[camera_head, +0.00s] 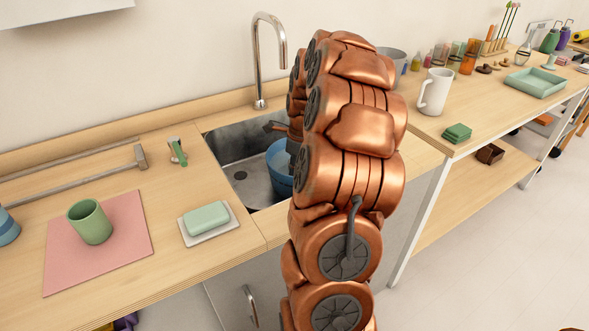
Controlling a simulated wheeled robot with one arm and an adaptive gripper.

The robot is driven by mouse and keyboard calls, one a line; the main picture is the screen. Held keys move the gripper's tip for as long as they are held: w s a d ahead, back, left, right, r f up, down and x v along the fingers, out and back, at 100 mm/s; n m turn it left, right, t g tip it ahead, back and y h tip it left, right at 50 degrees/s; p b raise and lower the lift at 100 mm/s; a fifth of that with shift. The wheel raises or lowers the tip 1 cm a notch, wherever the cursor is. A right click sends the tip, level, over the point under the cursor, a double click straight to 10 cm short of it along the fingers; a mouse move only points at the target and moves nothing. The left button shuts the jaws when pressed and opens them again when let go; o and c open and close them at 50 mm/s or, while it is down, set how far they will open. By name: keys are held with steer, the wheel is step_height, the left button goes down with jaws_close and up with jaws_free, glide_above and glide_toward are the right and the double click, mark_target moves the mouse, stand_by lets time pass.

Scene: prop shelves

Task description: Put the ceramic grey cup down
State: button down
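I cannot make out a ceramic grey cup for certain. A grey round vessel (392,59) stands at the back, right of the tap, partly hidden by my copper arm; I cannot tell if it is the cup. My arm rises in the middle and hides much of what lies behind it. A dark and copper part at the sink's back right edge may belong to my gripper. Its fingers do not show clearly, nor whether they hold anything. A blue round tub (280,172) sits in the sink, partly behind my arm.
A green cup (90,222) stands on a pink mat (128,246) at the left. A green block (206,217) lies on a white dish beside the sink (236,150). A white mug (434,92) and green pads (457,133) stand on the right table. The tap (259,60) rises behind the sink.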

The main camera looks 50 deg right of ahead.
steer(key=shift+f, duration=0.1)
steer(key=c, duration=1.8)
jaws_free()
steer(key=o, duration=0.5)
steer(key=shift+d+r, duration=0.1)
steer(key=shift+r, duration=0.45)
steer(key=r, duration=0.3)
steer(key=s+r, duration=0.1)
steer(key=r, duration=0.7)
steer(key=shift+s+d, duration=0.2)
